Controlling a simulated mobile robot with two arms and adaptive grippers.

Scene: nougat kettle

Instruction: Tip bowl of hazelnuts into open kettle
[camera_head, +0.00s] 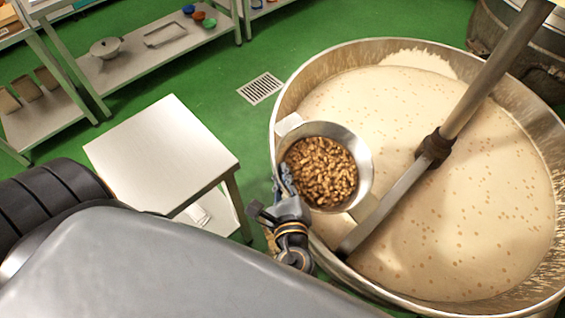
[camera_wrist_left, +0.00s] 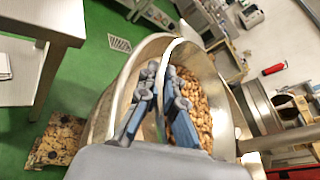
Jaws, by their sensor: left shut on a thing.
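A metal bowl (camera_head: 365,165) full of brown hazelnuts (camera_head: 320,172) is over the left part of the open kettle (camera_head: 281,95). The kettle holds a pale nougat mass (camera_head: 400,125) with brown specks. My left gripper (camera_head: 284,190) is shut on the bowl's left rim. In the left wrist view the fingers (camera_wrist_left: 160,110) straddle the bowl wall, with the hazelnuts (camera_wrist_left: 195,105) to the right. The bowl looks roughly level, and the nuts lie inside it. My right gripper is not in view.
A slanted stirrer shaft (camera_head: 490,80) with a collar and lower arm crosses the kettle close to the bowl's right side. A bare steel table (camera_head: 160,150) stands left of the kettle. Shelves (camera_head: 150,55) stand at the back left. A floor drain (camera_head: 260,88) lies in the green floor.

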